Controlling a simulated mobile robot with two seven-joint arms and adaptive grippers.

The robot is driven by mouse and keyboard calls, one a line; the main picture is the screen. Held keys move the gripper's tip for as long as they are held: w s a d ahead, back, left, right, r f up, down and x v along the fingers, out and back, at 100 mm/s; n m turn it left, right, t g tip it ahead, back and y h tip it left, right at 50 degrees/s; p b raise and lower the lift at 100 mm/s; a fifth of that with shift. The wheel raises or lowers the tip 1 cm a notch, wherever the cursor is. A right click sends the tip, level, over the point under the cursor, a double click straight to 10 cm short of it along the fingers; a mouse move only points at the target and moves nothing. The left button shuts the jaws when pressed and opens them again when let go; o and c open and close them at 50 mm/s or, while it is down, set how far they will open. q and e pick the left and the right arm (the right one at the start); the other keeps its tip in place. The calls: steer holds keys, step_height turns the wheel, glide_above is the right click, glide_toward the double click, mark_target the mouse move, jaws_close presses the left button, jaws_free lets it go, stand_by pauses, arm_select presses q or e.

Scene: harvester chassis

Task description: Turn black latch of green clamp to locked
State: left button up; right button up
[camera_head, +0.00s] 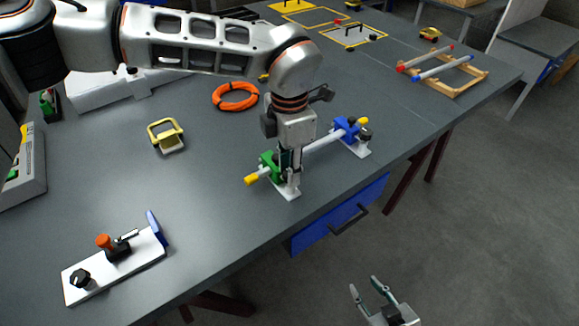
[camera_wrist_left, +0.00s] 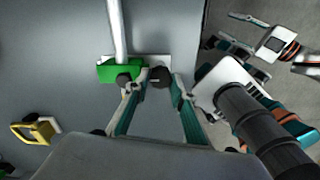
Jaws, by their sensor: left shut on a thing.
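The green clamp (camera_head: 268,164) stands on a white base plate (camera_head: 291,192) near the table's front edge and holds a white rod (camera_head: 323,142). My left gripper (camera_head: 289,172) points down over it and hides much of the clamp and its latch. In the left wrist view the green clamp (camera_wrist_left: 112,70) is left of my left gripper (camera_wrist_left: 159,80). A black latch knob (camera_wrist_left: 160,76) shows between the fingertips, and the fingers are closed on it. My right gripper (camera_head: 366,286) is open and empty, off the table's front edge.
A blue clamp (camera_head: 346,130) holds the rod's far end. A white fixture (camera_head: 118,268) with an orange knob stands front left. A yellow-framed block (camera_head: 166,136) and orange ring (camera_head: 235,96) lie behind. The table between the fixture and the green clamp is clear.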

arm_select(q)
steer(key=shift+w+r+m, duration=0.1)
steer(key=shift+m, duration=0.3)
steer(key=o, duration=1)
steer(key=shift+o, duration=0.5)
